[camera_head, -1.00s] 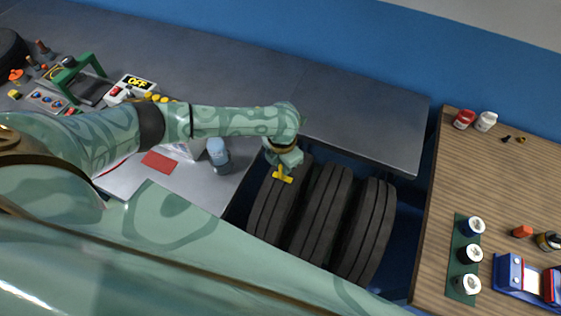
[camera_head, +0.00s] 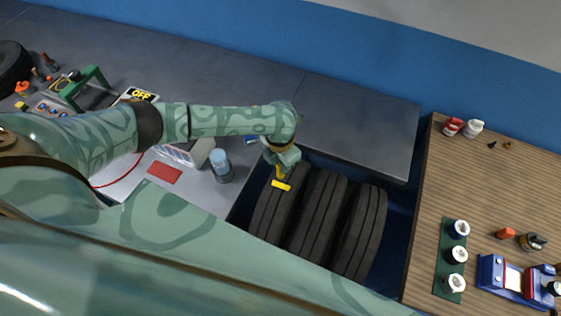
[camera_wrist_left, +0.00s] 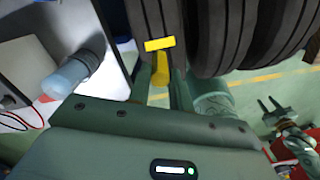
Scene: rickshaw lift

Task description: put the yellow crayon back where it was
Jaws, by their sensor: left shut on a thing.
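My left gripper (camera_head: 279,172) is shut on the yellow crayon (camera_head: 281,185), holding it over the top of the leftmost of several black tyres (camera_head: 277,212). In the left wrist view the crayon (camera_wrist_left: 158,44) shows as a yellow bar on a short yellow stem, in front of the tyre treads; I cannot tell whether it touches them. What looks like my right gripper (camera_wrist_left: 270,106) shows at the right of the left wrist view, with its two fingers apart and nothing between them. It does not show in the head view.
A grey bench (camera_head: 364,130) runs behind the tyres. A wooden table (camera_head: 420,215) with small bottles and a green strip of cups (camera_head: 447,264) stands at the right.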

